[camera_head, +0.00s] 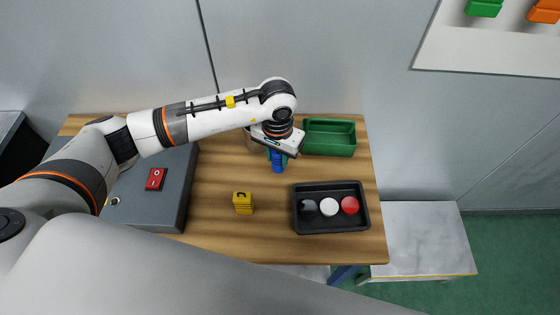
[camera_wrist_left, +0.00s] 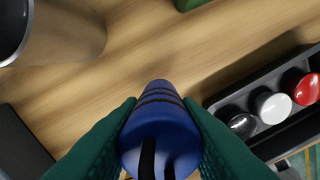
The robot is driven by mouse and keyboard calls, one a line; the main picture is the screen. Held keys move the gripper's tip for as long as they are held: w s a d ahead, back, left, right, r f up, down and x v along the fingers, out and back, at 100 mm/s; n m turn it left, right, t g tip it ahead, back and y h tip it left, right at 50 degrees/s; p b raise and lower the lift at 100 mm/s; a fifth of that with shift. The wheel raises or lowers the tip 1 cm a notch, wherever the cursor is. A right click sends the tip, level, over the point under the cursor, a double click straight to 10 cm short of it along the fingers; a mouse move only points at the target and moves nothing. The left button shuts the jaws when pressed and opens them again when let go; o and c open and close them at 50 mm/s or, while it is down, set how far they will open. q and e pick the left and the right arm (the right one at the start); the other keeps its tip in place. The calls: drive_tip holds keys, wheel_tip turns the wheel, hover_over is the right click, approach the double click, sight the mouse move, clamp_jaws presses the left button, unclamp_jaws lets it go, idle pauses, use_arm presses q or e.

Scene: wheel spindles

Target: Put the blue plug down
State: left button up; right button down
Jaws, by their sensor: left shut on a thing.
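The blue plug (camera_head: 278,163) is in my left gripper (camera_head: 277,152), over the middle of the wooden table (camera_head: 220,220). In the left wrist view the blue plug (camera_wrist_left: 158,130) sits between the two green fingers of my left gripper (camera_wrist_left: 160,140), which are shut on it from both sides. Its narrower ringed end points away from the camera, toward the wood. I cannot tell whether it touches the table. My right gripper does not show in either view.
A black tray (camera_head: 331,227) with a black, a white and a red round piece lies at the right. A green bin (camera_head: 330,139) stands behind it. A yellow block (camera_head: 243,203) is in front. A grey box with a red switch (camera_head: 155,179) fills the left. A metallic cylinder (camera_wrist_left: 62,35) stands close by.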

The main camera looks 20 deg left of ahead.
sight(277, 165)
use_arm(q)
drive_tip(key=shift+f, duration=0.35)
wheel_tip(277, 165, down, 3)
drive_tip(key=shift+f+p, duration=0.1)
drive_tip(key=shift+p, duration=0.6)
drive_tip(key=shift+a, duration=0.1)
drive_tip(key=shift+f+b, duration=0.2)
drive_tip(key=shift+b, duration=0.1)
drive_tip(key=o, duration=1)
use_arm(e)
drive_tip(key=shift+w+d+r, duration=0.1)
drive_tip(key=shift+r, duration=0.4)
use_arm(q)
drive_tip(key=shift+r, duration=0.1)
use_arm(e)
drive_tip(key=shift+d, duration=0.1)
